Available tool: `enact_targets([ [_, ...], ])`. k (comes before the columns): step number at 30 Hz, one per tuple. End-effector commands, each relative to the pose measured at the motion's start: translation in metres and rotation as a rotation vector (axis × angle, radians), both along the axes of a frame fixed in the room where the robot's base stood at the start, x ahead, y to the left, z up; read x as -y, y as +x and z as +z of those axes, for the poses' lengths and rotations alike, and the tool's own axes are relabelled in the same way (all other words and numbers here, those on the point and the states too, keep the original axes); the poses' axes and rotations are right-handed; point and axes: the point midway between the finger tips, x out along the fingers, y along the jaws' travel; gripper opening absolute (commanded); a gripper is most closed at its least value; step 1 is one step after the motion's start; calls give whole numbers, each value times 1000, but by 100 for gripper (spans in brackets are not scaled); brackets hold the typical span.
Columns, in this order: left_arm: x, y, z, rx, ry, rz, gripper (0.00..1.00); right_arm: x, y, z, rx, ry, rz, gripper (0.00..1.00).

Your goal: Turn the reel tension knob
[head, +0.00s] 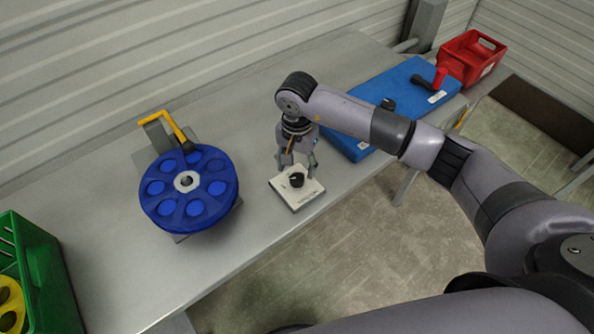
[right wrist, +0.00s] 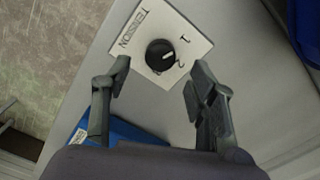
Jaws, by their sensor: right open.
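The black reel tension knob (head: 296,180) sits on a pale square plate (head: 310,192) near the front edge of the metal table. In the right wrist view the knob (right wrist: 160,54) is round with a white pointer line, and the plate (right wrist: 190,32) is printed "TENSION" with numbers including 1 and 2. My right gripper (head: 298,168) points down just above the plate. Its fingers (right wrist: 160,72) are open and apart, one on each side of the knob's near side, and the gap between them is empty. My left gripper is not in view.
A blue reel (head: 218,187) with a yellow-orange handle (head: 175,127) stands left of the plate. A blue board (head: 345,145) lies behind my right arm, with a red crate (head: 486,58) beyond it. A green crate (head: 50,280) is at the lower left. Bare table (head: 110,260) lies between.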

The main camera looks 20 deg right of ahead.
Motion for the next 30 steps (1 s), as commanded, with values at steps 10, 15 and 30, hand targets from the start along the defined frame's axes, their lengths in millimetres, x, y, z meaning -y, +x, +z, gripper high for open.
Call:
enact_targets([
  [10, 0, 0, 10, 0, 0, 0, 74, -1, 0, -44, 0, 1, 0, 53],
  [15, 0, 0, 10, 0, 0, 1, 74, -1, 0, -48, 0, 1, 1, 53],
  [30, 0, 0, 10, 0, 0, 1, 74, 0, 0, -47, 1, 2, 0, 30],
])
